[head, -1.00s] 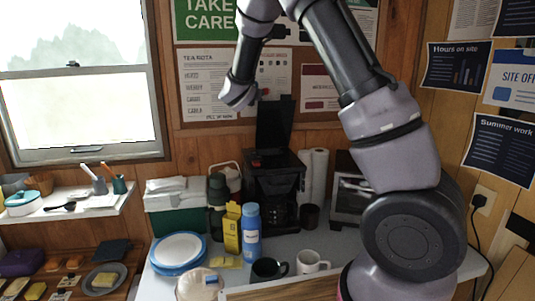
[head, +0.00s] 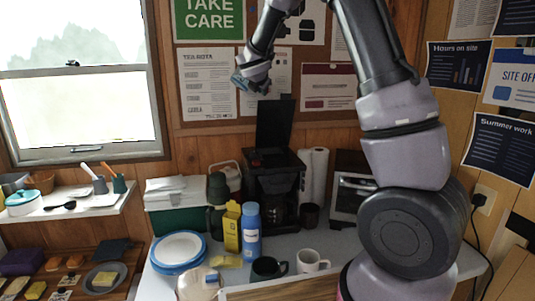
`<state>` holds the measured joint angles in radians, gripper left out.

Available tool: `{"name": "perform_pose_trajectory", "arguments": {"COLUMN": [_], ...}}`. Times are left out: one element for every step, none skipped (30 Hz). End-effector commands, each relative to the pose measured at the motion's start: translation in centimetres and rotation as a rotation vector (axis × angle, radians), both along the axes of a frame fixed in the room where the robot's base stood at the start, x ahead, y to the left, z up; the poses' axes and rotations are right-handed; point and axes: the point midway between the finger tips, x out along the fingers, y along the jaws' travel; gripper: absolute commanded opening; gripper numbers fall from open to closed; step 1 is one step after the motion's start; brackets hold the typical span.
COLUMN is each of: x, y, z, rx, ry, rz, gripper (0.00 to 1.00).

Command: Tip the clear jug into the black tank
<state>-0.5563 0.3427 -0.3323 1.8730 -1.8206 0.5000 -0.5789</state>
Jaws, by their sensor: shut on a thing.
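My gripper (head: 252,80) is raised in front of the notice board, above and slightly left of the black coffee machine. It is shut on a small bluish, see-through thing that looks like the clear jug (head: 240,81); its outline is hard to make out, and I cannot tell its tilt or whether it holds water. The black tank (head: 271,157) appears to be the top of the coffee machine (head: 274,183), with its lid (head: 274,123) standing upright behind. The tank's inside is hidden.
A dark mug (head: 268,268) and white mug (head: 311,261) are in front. Paper rolls (head: 315,176) and an oven (head: 351,190) are to the right.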

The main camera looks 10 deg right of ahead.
Motion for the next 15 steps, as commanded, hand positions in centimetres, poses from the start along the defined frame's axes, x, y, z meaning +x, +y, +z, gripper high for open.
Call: {"name": "perform_pose_trajectory", "arguments": {"x": [0.01, 0.0, -0.01, 0.0, -0.02, -0.01, -0.01, -0.01, -0.02, -0.02, -0.03, -0.04, -0.04, -0.04, -0.05], "y": [0.04, 0.06, 0.1, 0.11, 0.14, 0.17, 0.18, 0.2, 0.2, 0.21, 0.22, 0.24, 0.27, 0.28, 0.32], "z": [0.11, 0.11, 0.13, 0.13, 0.13, 0.14, 0.15, 0.17, 0.17, 0.18, 0.18, 0.19, 0.19, 0.2, 0.2], "rx": [0.013, 0.019, 0.026, 0.032, 0.038, 0.044, 0.047, 0.052, 0.056, 0.059, 0.064, 0.068, 0.073, 0.077, 0.083], "ry": [0.001, 0.003, 0.004, 0.006, 0.007, 0.008, 0.009, 0.009, 0.011, 0.011, 0.013, 0.014, 0.014, 0.016, 0.018], "rz": [-0.001, -0.001, 0.0, 0.0, 0.001, 0.001, 0.003, 0.002, 0.002, 0.002, 0.002, 0.002, 0.003, 0.003, 0.003], "gripper": [0.0, 0.0, 0.0, 0.0, 0.0, 0.0, 0.0, 0.0, 0.0, 0.0, 0.0, 0.0, 0.0, 0.0, 0.0]}}
